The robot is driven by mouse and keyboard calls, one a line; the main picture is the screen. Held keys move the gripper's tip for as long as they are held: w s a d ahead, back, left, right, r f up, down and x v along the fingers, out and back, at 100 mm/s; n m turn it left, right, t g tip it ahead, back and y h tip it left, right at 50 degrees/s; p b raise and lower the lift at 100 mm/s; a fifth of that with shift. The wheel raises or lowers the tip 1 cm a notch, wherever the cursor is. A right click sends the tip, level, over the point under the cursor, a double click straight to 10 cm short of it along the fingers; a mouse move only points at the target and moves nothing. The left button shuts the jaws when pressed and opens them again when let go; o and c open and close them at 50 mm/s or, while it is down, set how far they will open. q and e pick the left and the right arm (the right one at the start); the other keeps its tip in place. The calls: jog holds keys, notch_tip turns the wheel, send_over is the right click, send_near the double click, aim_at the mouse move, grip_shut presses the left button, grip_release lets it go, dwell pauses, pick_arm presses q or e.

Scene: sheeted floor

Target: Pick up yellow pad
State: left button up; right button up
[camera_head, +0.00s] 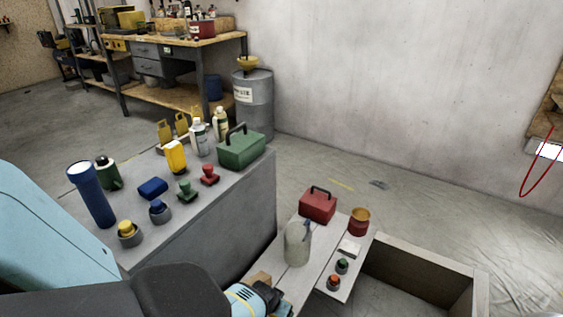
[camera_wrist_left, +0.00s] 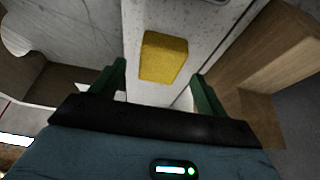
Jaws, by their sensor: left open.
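The yellow pad (camera_wrist_left: 164,57) shows in the left wrist view, lying on a pale narrow surface (camera_wrist_left: 150,15). It is a small block with a rough, sponge-like face. My left gripper (camera_wrist_left: 158,70) is open, with a dark green finger on each side of the view. The pad appears between the fingertips, nearer the left one, and a little beyond them. Nothing is between the fingers in their grip. In the head view I cannot make out the pad clearly; my arm covers part of the bench there. My right gripper is not in view.
In the head view a low grey bench (camera_head: 279,279) bears a red toolbox (camera_head: 318,206), a translucent container (camera_head: 297,246) and small knobs. An open crate (camera_head: 422,252) is at right. A taller grey block (camera_head: 248,205) holds bottles, stamps and a green toolbox (camera_head: 241,150).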

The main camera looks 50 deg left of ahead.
pick_arm(q)
jog(key=shift+b+x, duration=0.5)
jog(key=shift+x, duration=0.5)
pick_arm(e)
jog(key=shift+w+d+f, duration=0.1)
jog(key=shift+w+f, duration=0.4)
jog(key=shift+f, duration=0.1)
pick_arm(q)
jog(key=c, duration=1)
jog(key=shift+c, duration=0.2)
jog(key=shift+r, duration=0.1)
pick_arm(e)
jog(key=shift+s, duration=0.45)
pick_arm(q)
notch_tip(320, 180, up, 8)
jog(key=p, duration=0.5)
jog(key=shift+w+r+p, duration=0.15)
jog(key=shift+r+p, duration=0.1)
jog(key=shift+p, duration=0.05)
jog(key=shift+r+p, duration=0.35)
jog(key=shift+r, duration=0.3)
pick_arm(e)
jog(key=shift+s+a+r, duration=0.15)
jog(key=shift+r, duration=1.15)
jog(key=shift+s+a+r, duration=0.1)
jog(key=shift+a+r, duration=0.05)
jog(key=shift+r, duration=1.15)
